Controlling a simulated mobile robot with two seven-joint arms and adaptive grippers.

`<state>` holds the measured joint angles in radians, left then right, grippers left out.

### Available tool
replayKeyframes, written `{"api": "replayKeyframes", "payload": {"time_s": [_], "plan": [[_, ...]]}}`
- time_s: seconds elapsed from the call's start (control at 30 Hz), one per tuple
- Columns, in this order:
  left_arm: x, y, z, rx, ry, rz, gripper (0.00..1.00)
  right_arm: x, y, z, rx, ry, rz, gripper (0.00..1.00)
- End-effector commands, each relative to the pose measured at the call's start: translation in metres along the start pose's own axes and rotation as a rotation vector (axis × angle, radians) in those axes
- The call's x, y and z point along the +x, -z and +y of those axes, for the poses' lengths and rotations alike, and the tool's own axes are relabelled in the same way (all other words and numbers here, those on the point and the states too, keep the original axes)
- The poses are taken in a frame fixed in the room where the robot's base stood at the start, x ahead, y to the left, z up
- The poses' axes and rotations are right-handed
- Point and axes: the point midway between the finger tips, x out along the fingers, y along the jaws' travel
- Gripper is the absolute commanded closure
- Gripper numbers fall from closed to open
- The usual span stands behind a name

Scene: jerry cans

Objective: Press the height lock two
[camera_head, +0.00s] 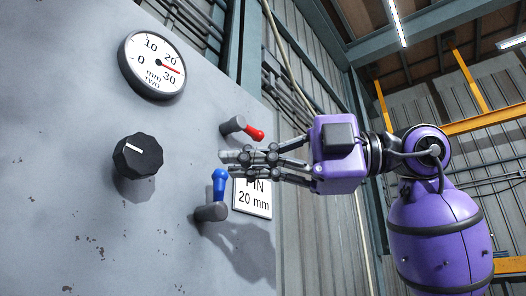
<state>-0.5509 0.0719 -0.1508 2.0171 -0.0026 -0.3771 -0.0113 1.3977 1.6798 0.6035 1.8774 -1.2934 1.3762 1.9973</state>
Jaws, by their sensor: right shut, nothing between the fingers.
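A grey panel (60,190) fills the left side. It carries a lever with a red handle (255,133) and, below it, a lever with a blue handle (219,181). The red handle tilts down to the right from its grey base; the blue one points up from its grey base. No label shows which part is the height lock two. My right gripper (226,157) is shut and empty, pointing left, with its fingertips between the two levers in the picture. I cannot tell whether they touch the panel or the blue handle. My left gripper is out of view.
A round gauge (152,62) marked "mm TWO" has its red needle between 20 and 30. A black knob (138,157) sits below it. A white sign (253,200) reading "PIN 20 mm" is partly hidden by my gripper. Clear panel lies around the knob.

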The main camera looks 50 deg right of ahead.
Motion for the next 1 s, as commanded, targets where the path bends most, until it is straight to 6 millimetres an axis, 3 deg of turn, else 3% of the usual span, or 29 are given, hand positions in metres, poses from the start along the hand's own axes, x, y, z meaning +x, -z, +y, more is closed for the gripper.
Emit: {"api": "replayKeyframes", "payload": {"time_s": [0.27,0.4,0.53,1.0], "plan": [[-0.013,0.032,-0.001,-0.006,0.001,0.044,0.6,0.056,0.004,0.005,-0.005,-0.004,0.004,1.0],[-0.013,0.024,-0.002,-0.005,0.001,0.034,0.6,0.048,-0.022,0.001,0.004,-0.004,0.004,1.0],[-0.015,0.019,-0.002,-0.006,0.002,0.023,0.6,0.044,-0.032,0.001,0.001,-0.003,0.002,1.0],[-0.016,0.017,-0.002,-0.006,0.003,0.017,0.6,0.043,-0.037,0.001,0.001,-0.001,0.001,1.0]]}}
